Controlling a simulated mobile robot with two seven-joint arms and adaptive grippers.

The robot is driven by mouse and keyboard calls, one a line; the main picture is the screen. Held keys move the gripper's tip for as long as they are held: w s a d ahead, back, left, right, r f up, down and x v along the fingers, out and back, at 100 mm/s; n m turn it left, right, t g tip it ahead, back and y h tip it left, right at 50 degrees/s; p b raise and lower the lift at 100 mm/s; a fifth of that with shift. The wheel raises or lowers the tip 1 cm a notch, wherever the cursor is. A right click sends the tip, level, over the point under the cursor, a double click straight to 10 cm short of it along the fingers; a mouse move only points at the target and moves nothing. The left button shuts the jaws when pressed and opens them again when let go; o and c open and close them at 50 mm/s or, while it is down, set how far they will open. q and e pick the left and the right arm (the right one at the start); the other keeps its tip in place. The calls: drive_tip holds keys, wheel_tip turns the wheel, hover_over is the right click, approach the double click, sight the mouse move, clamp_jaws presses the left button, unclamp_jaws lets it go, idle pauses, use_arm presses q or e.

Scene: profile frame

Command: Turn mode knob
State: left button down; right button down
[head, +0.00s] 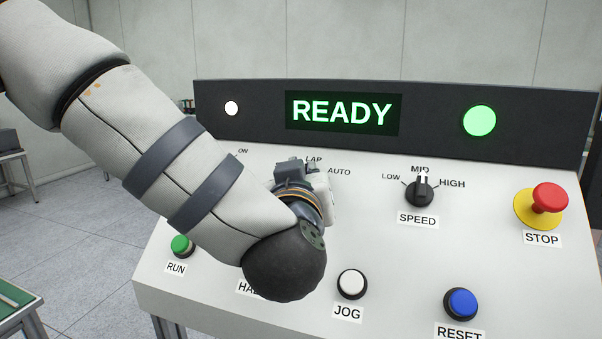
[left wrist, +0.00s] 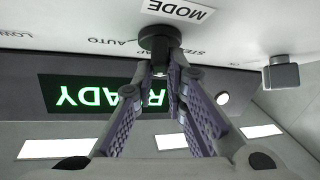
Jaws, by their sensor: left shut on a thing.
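The mode knob (left wrist: 158,40) is a dark round knob on the pale panel, below the MODE label (left wrist: 180,10) in the upside-down left wrist view. My left gripper (left wrist: 163,68) is shut on the knob's grip, with its fingers on either side. In the head view my left arm reaches across the panel, and my left gripper (head: 303,178) hides the knob. Part of a LAP label and the AUTO label (head: 339,171) show beside it. Which position the knob points to is not clear. My right gripper is not in view.
The speed knob (head: 420,192) stands to the right, pointing at MID. The red stop button (head: 549,197) is at far right. Run (head: 182,244), jog (head: 352,283) and reset (head: 461,303) buttons line the front. The display (head: 343,113) reads READY; the green lamp (head: 479,121) is lit.

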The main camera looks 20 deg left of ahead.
use_arm(q)
drive_tip(key=n+g+y, duration=0.1)
drive_tip(key=n, duration=0.1)
drive_tip(key=n+g+y, duration=0.1)
drive_tip(key=n+y, duration=0.1)
drive_tip(key=shift+w+d+r+n, duration=0.1)
drive_tip(key=shift+d+n, duration=0.1)
drive_tip(key=shift+n, duration=0.2)
drive_tip(key=shift+w+d+r+n+g+y, duration=0.1)
drive_tip(key=shift+n+g+y, duration=1.4)
drive_tip(key=shift+n, duration=0.7)
drive_tip(key=c, duration=1.6)
unclamp_jaws()
